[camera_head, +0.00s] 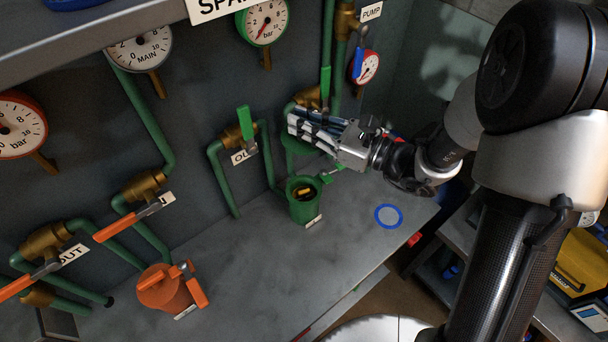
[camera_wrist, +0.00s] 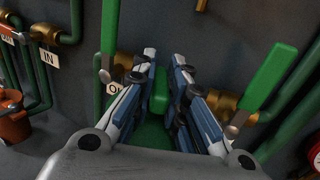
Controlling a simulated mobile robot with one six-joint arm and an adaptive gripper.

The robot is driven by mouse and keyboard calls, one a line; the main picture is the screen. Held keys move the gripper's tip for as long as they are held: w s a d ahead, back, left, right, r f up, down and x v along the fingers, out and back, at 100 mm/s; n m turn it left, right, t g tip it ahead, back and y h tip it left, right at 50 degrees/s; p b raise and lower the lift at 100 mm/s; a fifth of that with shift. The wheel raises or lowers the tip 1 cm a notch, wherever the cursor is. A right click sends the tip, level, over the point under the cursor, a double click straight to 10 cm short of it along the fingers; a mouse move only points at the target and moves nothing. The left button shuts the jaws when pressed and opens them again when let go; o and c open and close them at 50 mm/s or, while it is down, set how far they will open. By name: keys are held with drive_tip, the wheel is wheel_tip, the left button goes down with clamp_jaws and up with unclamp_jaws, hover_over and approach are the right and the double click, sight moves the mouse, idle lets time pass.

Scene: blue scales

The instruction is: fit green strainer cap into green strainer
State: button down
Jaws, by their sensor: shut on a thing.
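The green strainer (camera_head: 304,211) stands upright on the grey bench against the wall. Its top is open, and a dark and yellow thing shows inside. A small green lever piece (camera_head: 333,174) sticks out at its right. My gripper (camera_head: 298,126) is above and behind the strainer, apart from its mouth. In the wrist view my gripper (camera_wrist: 165,72) is shut on the green strainer cap (camera_wrist: 161,93), with a green block between the fingers and a wider green part below. In the head view the cap (camera_head: 292,158) shows partly under the fingers; the rest is hidden.
Green pipes with brass valves and a green lever (camera_head: 245,122) stand close behind the gripper. An orange strainer (camera_head: 165,290) stands at the left of the bench. A blue ring mark (camera_head: 388,216) lies on clear bench at the right. Several gauges hang on the wall.

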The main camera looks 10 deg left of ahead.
wheel_tip(320, 180, down, 20)
drive_tip(key=b, duration=0.6)
drive_tip(key=shift+r, duration=0.15)
drive_tip(key=shift+s, duration=0.1)
drive_tip(key=shift+f+b, duration=0.25)
drive_tip(key=shift+b, duration=0.1)
drive_tip(key=c, duration=2.1)
unclamp_jaws()
drive_tip(key=shift+f, duration=0.1)
drive_tip(key=o, duration=0.5)
